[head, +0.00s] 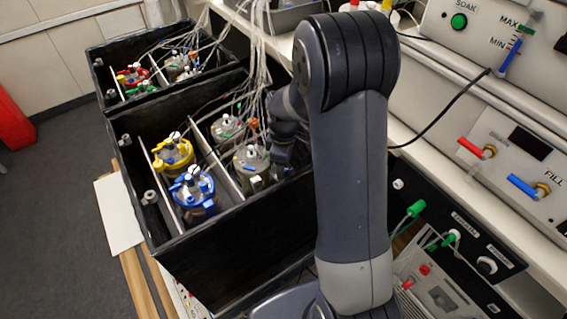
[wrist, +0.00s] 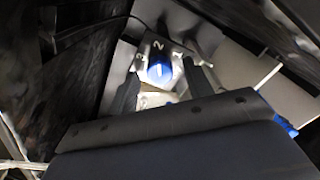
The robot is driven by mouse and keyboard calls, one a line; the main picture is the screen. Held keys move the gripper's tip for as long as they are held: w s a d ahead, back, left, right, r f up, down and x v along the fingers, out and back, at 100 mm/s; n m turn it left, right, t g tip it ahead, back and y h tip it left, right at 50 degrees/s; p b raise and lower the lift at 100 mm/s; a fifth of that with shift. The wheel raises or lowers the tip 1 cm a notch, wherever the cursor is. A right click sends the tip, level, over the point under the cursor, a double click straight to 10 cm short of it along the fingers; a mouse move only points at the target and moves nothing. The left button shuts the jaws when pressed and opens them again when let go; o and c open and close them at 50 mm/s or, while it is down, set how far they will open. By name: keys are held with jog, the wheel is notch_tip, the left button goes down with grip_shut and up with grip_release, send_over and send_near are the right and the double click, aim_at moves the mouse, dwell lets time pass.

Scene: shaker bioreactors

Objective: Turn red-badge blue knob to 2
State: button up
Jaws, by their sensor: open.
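In the wrist view a blue knob (wrist: 160,71) with a pale face sits on a grey plate marked with numerals. The 2 stands above the knob, with other, blurrier marks to either side. A white mark shows on the knob, but I cannot read its setting for certain. My gripper (wrist: 165,75) is open, with one dark finger on each side of the knob. I cannot tell whether the fingers touch it. No red badge can be made out.
Dark walls rise close on both sides of my gripper in the wrist view. In the head view a black box (head: 228,243) holds vessels, including a yellow-topped one (head: 172,153) and a blue-topped one (head: 193,190). Cables hang above it. Control panels (head: 500,150) line the right.

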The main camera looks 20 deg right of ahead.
notch_tip(320, 180, up, 11)
jog(key=shift+f+p, duration=0.15)
jog(key=shift+p, duration=0.2)
jog(key=shift+f, duration=0.1)
notch_tip(320, 180, down, 11)
jog(key=shift+r+b, duration=0.15)
jog(key=shift+b, duration=0.2)
dwell(0.6)
